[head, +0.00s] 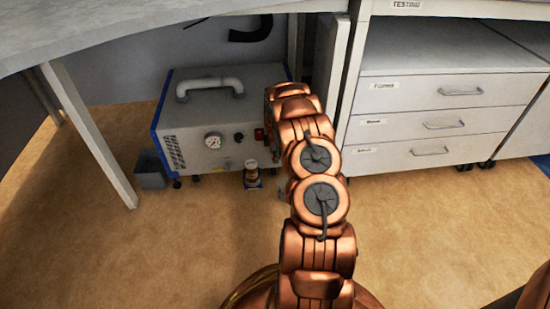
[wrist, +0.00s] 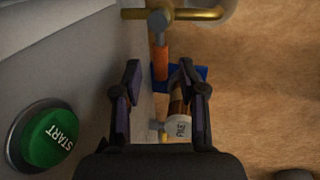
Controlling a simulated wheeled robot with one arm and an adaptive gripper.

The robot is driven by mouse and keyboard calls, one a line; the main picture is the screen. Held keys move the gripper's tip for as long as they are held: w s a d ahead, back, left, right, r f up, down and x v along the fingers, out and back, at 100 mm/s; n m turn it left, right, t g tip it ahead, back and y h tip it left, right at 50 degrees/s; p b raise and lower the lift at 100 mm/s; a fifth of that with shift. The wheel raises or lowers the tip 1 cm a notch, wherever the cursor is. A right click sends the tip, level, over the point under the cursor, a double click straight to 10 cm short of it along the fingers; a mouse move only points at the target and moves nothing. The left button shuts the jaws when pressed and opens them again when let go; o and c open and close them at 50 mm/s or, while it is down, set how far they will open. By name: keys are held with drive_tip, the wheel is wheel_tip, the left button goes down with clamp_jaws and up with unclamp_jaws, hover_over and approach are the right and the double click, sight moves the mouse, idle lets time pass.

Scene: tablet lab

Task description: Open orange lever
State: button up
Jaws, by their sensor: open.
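The orange lever (wrist: 159,57) shows in the wrist view as a narrow orange bar hanging from a grey pivot on a brass pipe (wrist: 195,14). My gripper (wrist: 160,70) is open, with one dark finger left and one right of the lever's line. The lever's lower end appears between or just beyond the fingertips; I cannot tell how deep it lies, and I see no contact. In the head view my arm covers the gripper and the lever, in front of the right side of the grey machine (head: 190,125).
A green START button (wrist: 47,138) is on the machine's face, left of my gripper. A small bottle (head: 251,171) stands by the machine's front. A dark bin (head: 152,170) is at its left. Drawers (head: 425,125) are to the right; a table leg (head: 90,135) is left. Front floor is clear.

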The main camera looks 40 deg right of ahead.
drive_tip(key=shift+f, duration=0.3)
clamp_jaws()
idle(0.6)
